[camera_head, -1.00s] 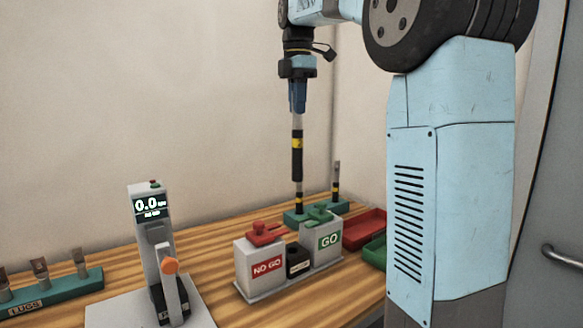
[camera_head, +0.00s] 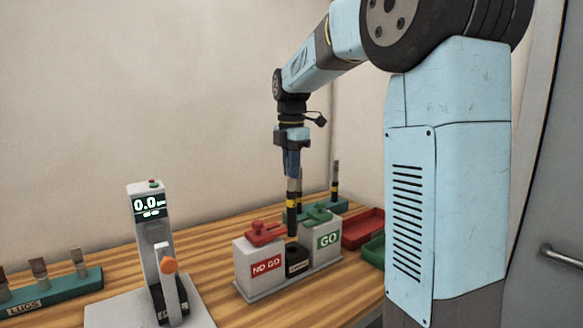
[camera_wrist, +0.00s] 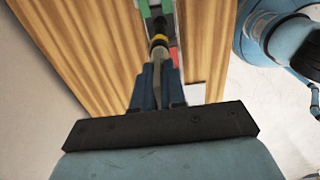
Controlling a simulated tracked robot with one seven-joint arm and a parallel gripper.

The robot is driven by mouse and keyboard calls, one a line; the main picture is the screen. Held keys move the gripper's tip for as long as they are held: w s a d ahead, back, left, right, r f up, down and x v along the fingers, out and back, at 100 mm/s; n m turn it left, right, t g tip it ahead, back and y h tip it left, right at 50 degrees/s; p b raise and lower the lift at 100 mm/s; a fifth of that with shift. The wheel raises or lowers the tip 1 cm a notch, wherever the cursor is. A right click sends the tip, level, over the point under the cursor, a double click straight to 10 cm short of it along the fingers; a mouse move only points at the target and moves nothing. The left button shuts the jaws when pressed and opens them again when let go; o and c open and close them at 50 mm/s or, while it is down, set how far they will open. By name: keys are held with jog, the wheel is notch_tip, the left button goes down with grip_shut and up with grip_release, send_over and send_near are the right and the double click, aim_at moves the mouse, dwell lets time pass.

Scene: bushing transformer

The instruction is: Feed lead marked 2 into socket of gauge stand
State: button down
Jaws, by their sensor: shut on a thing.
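My gripper (camera_head: 292,166) is shut on a lead, a grey and black rod with a yellow band (camera_head: 292,205). The lead hangs upright, with its black lower end down. That end is at or just above the black socket block (camera_head: 298,262) of the gauge stand (camera_head: 262,292); I cannot tell whether it has entered. The block sits between the red-topped NO GO block (camera_head: 262,266) and the green-topped GO block (camera_head: 328,240). The wrist view shows my gripper (camera_wrist: 158,75) around the lead (camera_wrist: 158,52). No number is readable on the lead.
Behind the stand, a green rack (camera_head: 338,207) holds other upright leads (camera_head: 335,180). Red (camera_head: 362,228) and green (camera_head: 374,248) trays lie at right. A press with a 0.0 display (camera_head: 150,207) and the lugs rack (camera_head: 55,290) are at left. Bare wood lies between press and stand.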

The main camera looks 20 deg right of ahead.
aim_at(292, 191)
jog(key=shift+f, duration=0.15)
jog(key=shift+f, duration=4.35)
jog(key=c, duration=1.1)
grip_release()
notch_tip(292, 191, up, 14)
jog(key=shift+f, duration=0.2)
